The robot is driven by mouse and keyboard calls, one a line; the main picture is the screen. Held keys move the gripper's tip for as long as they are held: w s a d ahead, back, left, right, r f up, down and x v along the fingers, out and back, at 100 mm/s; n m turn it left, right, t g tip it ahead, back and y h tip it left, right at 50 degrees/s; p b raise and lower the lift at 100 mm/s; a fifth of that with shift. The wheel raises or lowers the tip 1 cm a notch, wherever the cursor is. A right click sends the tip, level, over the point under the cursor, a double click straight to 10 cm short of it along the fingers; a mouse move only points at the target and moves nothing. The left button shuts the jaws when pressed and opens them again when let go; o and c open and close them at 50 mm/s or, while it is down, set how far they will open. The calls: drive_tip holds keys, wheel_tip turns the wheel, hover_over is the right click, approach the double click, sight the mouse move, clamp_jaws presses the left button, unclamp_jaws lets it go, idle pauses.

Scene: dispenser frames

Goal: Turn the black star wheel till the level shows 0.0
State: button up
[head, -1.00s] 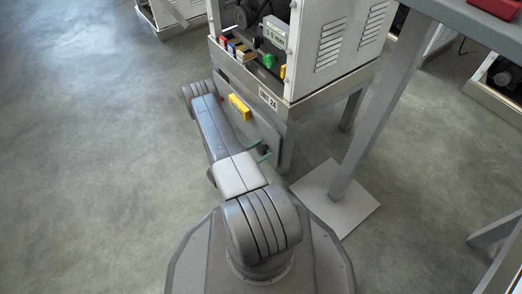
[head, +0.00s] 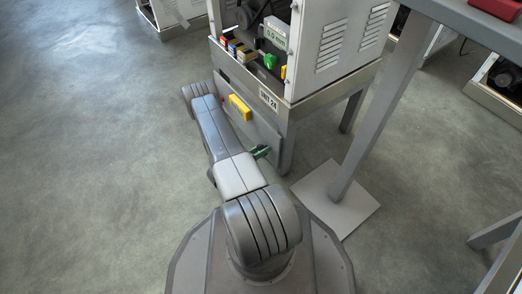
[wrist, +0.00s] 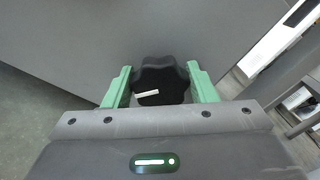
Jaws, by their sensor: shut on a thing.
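The black star wheel (wrist: 160,78) sits on the grey front panel of the cabinet, with a white mark near its lower edge. My gripper (wrist: 161,86) is shut on it, with one green finger at each side. In the head view the green fingers of my gripper (head: 261,152) show low on the cabinet front, and the wheel is mostly hidden by them. The level display (head: 274,37) is a small pale panel above; its digits are small and seem to read 0.0 mm.
The cabinet (head: 240,110) carries a yellow handle (head: 240,107) and a UNIT-24 label (head: 268,99). A grey table leg (head: 372,120) on a flat foot plate (head: 322,200) stands to the right of my arm. Open floor (head: 90,180) lies to the left.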

drive_tip(key=shift+f+n, duration=0.1)
drive_tip(key=shift+n, duration=1.8)
drive_tip(key=o, duration=1)
drive_tip(key=shift+a, duration=0.1)
drive_tip(key=shift+c, duration=0.2)
drive_tip(key=p+v, duration=0.3)
drive_tip(key=v, duration=1)
drive_tip(key=shift+s+a, duration=0.25)
drive_tip(key=shift+a, duration=0.05)
drive_tip(key=shift+b+x, duration=1.5)
drive_tip(key=shift+x, duration=5.45)
